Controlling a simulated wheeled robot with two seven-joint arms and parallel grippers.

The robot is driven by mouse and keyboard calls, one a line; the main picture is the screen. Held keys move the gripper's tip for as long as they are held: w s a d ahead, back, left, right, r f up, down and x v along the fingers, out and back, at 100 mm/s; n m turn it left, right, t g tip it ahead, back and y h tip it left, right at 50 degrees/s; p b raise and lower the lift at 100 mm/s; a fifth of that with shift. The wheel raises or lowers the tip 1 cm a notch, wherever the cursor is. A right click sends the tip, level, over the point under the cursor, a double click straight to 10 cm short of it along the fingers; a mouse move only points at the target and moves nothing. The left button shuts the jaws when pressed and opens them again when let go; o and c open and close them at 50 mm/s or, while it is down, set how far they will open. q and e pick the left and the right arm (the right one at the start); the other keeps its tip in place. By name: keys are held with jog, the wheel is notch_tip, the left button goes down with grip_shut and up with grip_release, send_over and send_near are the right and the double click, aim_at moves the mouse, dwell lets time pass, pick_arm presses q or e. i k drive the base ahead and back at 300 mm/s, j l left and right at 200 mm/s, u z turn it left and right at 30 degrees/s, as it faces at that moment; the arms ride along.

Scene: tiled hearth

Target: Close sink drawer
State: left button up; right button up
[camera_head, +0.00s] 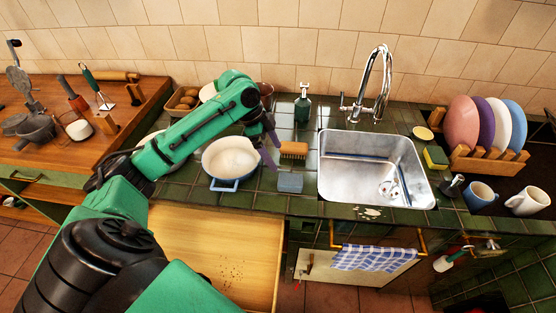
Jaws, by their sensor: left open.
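A pale wooden drawer (235,250) stands pulled out from under the green-tiled counter, to the left of the steel sink (345,185). Its inside is bare except for some dark specks. My left arm covers its left part, and its front is not visible. My left gripper (270,146), with purple fingers, is above the counter by the white pan, well above and behind the open drawer. It is open, and I see nothing held in it. My right gripper is not in view.
A checked towel (362,258) hangs on a brass rail below the sink. A plate rack (485,160) and mugs (480,195) stand at right.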

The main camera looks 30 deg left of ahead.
aim_at(241, 255)
jog(key=k+l, duration=0.25)
jog(key=l, duration=0.15)
jog(key=k+l, duration=0.25)
jog(key=l, duration=0.2)
jog(key=k+l, duration=0.25)
jog(key=l, duration=0.15)
jog(key=k+l, duration=0.25)
jog(key=l, duration=0.2)
